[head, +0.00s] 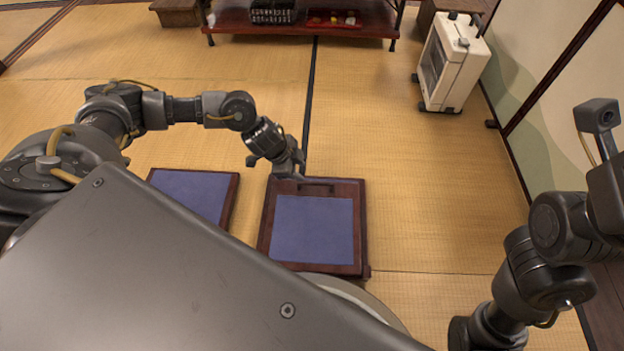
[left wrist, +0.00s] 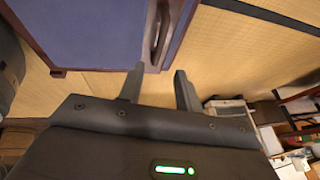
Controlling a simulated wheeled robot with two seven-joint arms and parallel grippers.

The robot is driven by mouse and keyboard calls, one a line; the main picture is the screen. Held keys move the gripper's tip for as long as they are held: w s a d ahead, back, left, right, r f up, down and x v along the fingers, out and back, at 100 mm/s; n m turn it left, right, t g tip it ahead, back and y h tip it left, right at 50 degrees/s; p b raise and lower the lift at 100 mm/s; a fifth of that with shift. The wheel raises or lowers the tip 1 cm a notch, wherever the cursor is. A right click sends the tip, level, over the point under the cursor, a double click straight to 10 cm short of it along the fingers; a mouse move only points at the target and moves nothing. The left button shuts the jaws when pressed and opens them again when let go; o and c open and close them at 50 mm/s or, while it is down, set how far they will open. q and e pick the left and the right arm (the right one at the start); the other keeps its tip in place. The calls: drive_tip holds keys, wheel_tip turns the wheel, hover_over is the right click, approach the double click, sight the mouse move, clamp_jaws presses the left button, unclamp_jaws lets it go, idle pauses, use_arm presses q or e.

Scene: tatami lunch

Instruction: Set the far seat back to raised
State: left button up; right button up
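Two dark-red wooden panels with blue padding lie below me in the head view: a left panel (head: 195,192) and a right panel (head: 312,230) with a dark handle (head: 317,190) along its far edge. The right panel appears low and close to flat; its exact tilt and which panel is the far seat back are hard to tell. My left gripper (head: 294,172) is at the right panel's far edge, by the handle. In the left wrist view its fingers (left wrist: 158,82) are spread and empty, close to the panel edge just beyond the handle (left wrist: 156,32). My right gripper's fingers do not show.
A white heater (head: 455,62) stands on the tatami at the upper right. A low red-brown table (head: 235,24) stands at the back, with a black box (head: 272,12) on it. The tatami (head: 420,190) right of the panels is clear.

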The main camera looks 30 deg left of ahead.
sight(312, 184)
use_arm(q)
drive_tip(key=b+x, duration=0.6)
drive_tip(key=x, duration=0.3)
drive_tip(key=shift+w+f, duration=0.15)
drive_tip(key=shift+f, duration=0.15)
clamp_jaws()
drive_tip(key=shift+d+r, duration=0.1)
drive_tip(key=shift+d, duration=0.05)
